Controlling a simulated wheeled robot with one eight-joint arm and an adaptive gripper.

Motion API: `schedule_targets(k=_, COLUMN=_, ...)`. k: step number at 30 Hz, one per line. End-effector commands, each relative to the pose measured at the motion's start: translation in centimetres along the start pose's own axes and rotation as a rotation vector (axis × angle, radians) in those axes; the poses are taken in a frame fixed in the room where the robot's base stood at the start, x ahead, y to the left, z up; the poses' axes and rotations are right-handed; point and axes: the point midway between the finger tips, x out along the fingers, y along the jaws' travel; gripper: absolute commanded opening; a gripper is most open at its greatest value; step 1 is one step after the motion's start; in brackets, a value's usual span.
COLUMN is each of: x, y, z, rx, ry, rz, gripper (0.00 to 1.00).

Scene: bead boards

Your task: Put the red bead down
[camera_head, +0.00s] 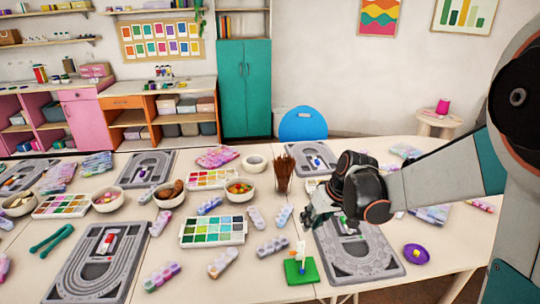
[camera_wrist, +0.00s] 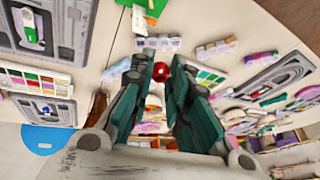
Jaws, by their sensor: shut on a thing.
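My gripper (camera_head: 318,214) is over the table on the right of the head view, above the far left part of a grey bead board (camera_head: 365,265). In the wrist view my gripper (camera_wrist: 157,76) is shut on a round, shiny red bead (camera_wrist: 159,71), held between its fingertips. The bead is hidden in the head view. The bead looks clear of the table, but I cannot tell how high it is held.
A green square base (camera_head: 301,272) with a small upright figure stands left of that board. A purple dish (camera_head: 417,254) is to its right. A cup of brown sticks (camera_head: 284,174), bead palettes (camera_head: 213,231) and bowls (camera_head: 240,189) crowd the table behind and leftward.

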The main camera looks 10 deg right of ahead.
Motion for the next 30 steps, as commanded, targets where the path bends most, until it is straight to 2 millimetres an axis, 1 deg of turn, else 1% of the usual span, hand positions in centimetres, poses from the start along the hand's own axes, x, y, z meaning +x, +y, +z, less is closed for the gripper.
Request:
schedule_targets(k=2, x=0.7, y=0.1, z=0.5, rx=0.008, ry=0.001, rz=0.004, gripper=0.07)
schedule_targets(k=5, x=2.2, y=0.2, z=1.8, rx=0.032, ry=0.005, rz=0.015, gripper=0.07)
schedule_targets(k=9, x=4.6, y=0.3, z=4.3, rx=0.078, ry=0.015, rz=0.033, gripper=0.07)
schedule_targets(k=12, x=5.9, y=0.3, z=6.0, rx=0.108, ry=0.021, rz=0.046, gripper=0.07)
schedule_targets(k=16, x=7.1, y=0.3, z=7.7, rx=0.137, ry=0.028, rz=0.058, gripper=0.07)
schedule_targets(k=21, x=7.7, y=0.2, z=8.7, rx=0.156, ry=0.034, rz=0.065, gripper=0.07)
schedule_targets(k=26, x=7.7, y=0.3, z=8.7, rx=0.158, ry=0.034, rz=0.066, gripper=0.07)
schedule_targets(k=29, x=7.5, y=0.9, z=8.5, rx=0.166, ry=0.035, rz=0.069, gripper=0.07)
schedule_targets(k=30, x=7.4, y=1.4, z=8.3, rx=0.172, ry=0.037, rz=0.072, gripper=0.07)
